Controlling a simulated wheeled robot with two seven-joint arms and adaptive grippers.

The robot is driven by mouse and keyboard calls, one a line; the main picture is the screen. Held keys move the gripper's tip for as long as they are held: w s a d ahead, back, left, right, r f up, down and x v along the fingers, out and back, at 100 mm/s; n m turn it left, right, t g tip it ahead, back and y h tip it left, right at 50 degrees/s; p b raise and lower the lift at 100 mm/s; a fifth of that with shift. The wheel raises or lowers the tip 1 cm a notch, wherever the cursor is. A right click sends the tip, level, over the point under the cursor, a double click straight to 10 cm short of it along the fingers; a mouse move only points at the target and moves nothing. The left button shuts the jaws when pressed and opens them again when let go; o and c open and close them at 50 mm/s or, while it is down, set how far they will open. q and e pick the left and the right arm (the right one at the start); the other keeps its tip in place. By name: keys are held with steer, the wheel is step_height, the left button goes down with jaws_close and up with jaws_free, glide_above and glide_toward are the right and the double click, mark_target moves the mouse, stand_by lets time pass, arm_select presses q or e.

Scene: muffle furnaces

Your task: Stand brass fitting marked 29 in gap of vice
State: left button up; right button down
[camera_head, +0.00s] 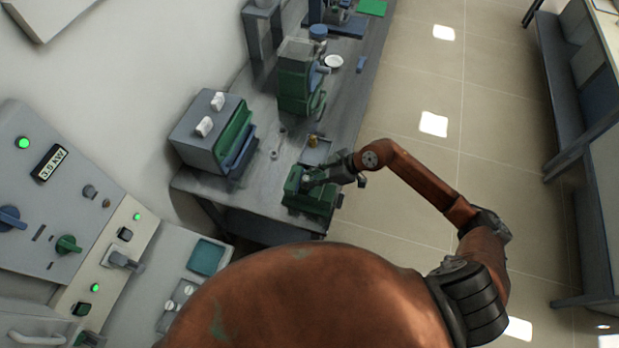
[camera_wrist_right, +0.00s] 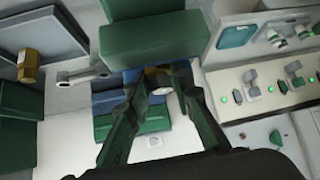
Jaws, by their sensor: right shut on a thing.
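My right gripper (camera_head: 315,180) is over the green vice (camera_head: 309,202) at the bench's near end. In the right wrist view its fingers (camera_wrist_right: 159,82) are shut on a small brass fitting (camera_wrist_right: 157,71) with a pale round end. I cannot read its marking. The vice's green block (camera_wrist_right: 155,40) and blue parts show around and behind the fingers. The fingers partly hide the gap, so I cannot tell whether the fitting is in it. Another brass fitting (camera_head: 313,141) stands beyond the vice; it also shows in the right wrist view (camera_wrist_right: 29,67). My left gripper is out of view.
The second fitting stands on a small grey tray (camera_head: 318,153). A grey furnace (camera_head: 205,135) with a green front is left of it, and a green machine (camera_head: 298,78) stands farther back. Control panels (camera_head: 60,190) are at the left. Open floor (camera_head: 410,215) lies to the right.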

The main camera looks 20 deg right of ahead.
steer(key=c, duration=1.7)
jaws_free()
steer(key=shift+r, duration=0.15)
steer(key=v, duration=1.2)
